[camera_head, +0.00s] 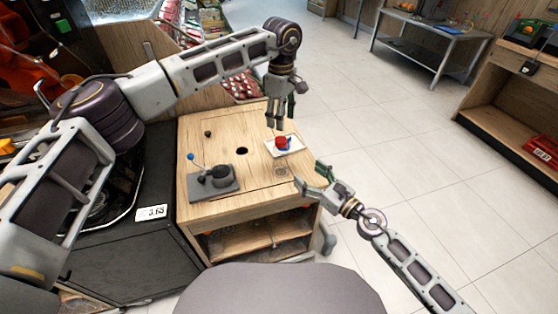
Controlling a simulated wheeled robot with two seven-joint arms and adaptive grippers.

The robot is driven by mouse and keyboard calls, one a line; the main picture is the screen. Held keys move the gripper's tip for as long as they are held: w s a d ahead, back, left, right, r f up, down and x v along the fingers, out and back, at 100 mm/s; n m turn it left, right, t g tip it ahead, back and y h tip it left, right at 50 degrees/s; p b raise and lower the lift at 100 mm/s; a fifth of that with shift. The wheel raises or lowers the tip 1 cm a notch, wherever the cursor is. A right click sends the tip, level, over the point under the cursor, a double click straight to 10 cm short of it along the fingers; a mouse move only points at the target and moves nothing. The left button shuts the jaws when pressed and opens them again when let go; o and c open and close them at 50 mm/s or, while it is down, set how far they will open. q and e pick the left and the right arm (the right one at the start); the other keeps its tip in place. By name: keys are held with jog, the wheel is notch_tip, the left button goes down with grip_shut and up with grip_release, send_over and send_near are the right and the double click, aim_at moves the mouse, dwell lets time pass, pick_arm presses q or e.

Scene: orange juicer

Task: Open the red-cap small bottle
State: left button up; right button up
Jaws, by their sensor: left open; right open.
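A small red-capped item (282,142), which seems to be the red-cap bottle, sits on a white tray (271,150) at the right side of the wooden table. A bit of blue shows beside the red. My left gripper (275,125) hangs above and just left of it, pointing down, open and empty. My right gripper (312,180) is open at the table's right front edge, below and right of the tray, apart from the red item. The body of the bottle is too small to make out clearly.
The wooden table (215,135) has a dark round hole (242,151). A grey tray (232,186) with a dark cup (221,174) and a blue-knobbed lever (191,156) stands at its left. A small clear glass (280,170) stands near the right gripper. The floor right is open.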

aim_at(286, 156)
jog(key=shift+w+a, duration=0.15)
jog(key=shift+a, duration=0.05)
dwell(0.3)
jog(key=shift+x, duration=6.65)
jog(key=shift+w, duration=0.1)
jog(key=shift+c, duration=0.3)
